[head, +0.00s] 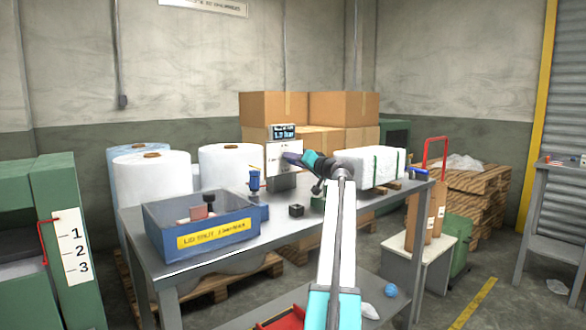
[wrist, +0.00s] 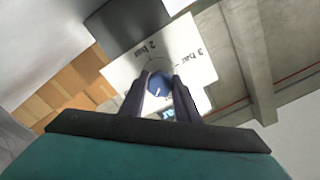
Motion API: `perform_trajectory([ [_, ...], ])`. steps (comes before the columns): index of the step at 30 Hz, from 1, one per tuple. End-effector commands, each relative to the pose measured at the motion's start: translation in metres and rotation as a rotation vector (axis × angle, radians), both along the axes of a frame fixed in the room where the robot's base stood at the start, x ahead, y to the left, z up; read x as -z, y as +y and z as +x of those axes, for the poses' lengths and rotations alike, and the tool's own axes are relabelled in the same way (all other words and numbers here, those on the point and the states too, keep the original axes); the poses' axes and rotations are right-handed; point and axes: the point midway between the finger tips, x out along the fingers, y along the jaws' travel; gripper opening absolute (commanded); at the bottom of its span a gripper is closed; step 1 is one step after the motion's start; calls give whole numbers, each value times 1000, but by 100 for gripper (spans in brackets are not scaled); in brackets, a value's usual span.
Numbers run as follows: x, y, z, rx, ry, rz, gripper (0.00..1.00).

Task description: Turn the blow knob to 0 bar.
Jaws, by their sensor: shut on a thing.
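The blue blow knob (wrist: 158,84) sits on a white panel marked "2 bar" and "3 bar" (wrist: 185,55) in the wrist view. My gripper (wrist: 160,88) is shut on the knob, one dark finger on each side. A short pale mark shows on the knob; the setting it points to is hard to tell. In the head view the white panel (head: 276,163) stands at the back of the grey table, with a small dark display (head: 283,131) above it. The display's number is too small to read surely. My gripper (head: 289,157) reaches the panel's face and hides the knob there.
On the table (head: 190,258) are a blue bin (head: 172,243) with a yellow label, a small blue device (head: 254,181), a black block (head: 296,210) and a white wrapped stack (head: 370,166). White rolls and cardboard boxes (head: 272,106) stand behind.

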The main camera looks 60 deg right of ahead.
Motion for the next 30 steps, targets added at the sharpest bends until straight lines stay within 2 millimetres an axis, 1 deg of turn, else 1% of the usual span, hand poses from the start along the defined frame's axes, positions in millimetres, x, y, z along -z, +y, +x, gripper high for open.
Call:
perform_trajectory([
  [1, 6, 1, 0, -3, 12, -22, 7],
  [9, 3, 1, 0, -3, 38, -102, 7],
  [22, 2, 1, 0, -4, 42, -112, 7],
  [23, 2, 1, 0, -4, 42, -112, 31],
  [24, 2, 1, 0, -3, 42, -113, 37],
  [26, 2, 1, 0, -3, 41, -112, 47],
  [30, 1, 1, 0, -2, 40, -112, 48],
])
